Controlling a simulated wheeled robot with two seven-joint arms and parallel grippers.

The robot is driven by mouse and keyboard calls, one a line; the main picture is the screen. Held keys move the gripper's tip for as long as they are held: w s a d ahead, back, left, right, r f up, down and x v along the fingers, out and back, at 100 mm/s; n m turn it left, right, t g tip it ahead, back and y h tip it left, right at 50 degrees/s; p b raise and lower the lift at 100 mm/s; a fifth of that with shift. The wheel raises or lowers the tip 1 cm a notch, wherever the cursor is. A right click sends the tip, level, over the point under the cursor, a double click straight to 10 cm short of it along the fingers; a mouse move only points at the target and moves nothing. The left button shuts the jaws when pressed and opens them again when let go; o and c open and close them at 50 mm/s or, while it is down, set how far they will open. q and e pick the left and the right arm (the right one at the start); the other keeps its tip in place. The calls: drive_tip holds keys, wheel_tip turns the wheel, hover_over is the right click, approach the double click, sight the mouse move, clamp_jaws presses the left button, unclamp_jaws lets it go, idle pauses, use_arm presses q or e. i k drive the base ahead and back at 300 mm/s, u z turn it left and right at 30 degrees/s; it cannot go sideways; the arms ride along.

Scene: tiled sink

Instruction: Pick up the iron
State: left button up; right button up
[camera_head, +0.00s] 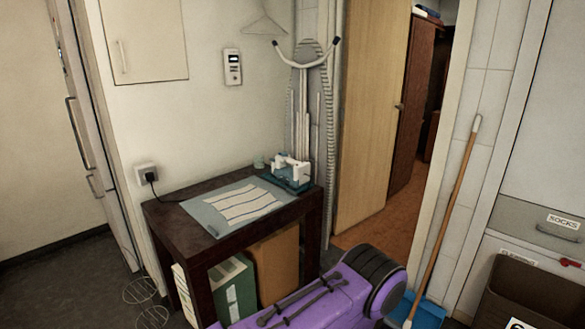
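A small white-and-teal object (291,169) stands at the back right corner of a dark wooden table (172,217). It appears to be the iron, but it is too small here to make out its handle and plate clearly. A pale blue mat with light stripes (206,217) lies flat on the table, in front and to the left of it. Neither of my grippers shows in the head view.
A purple body with a black ribbed end (345,291) fills the bottom centre, close before the table. Boxes (233,287) stand under the table. A broom handle (452,205) leans at the right, near a dark bin (530,287). Floor left of the table is mostly clear.

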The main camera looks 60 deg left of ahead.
sight(294, 177)
drive_tip(key=u, duration=0.45)
drive_tip(key=i, duration=1.45)
drive_tip(key=u, duration=1.8)
drive_tip(key=i, duration=0.85)
drive_tip(key=u, duration=1)
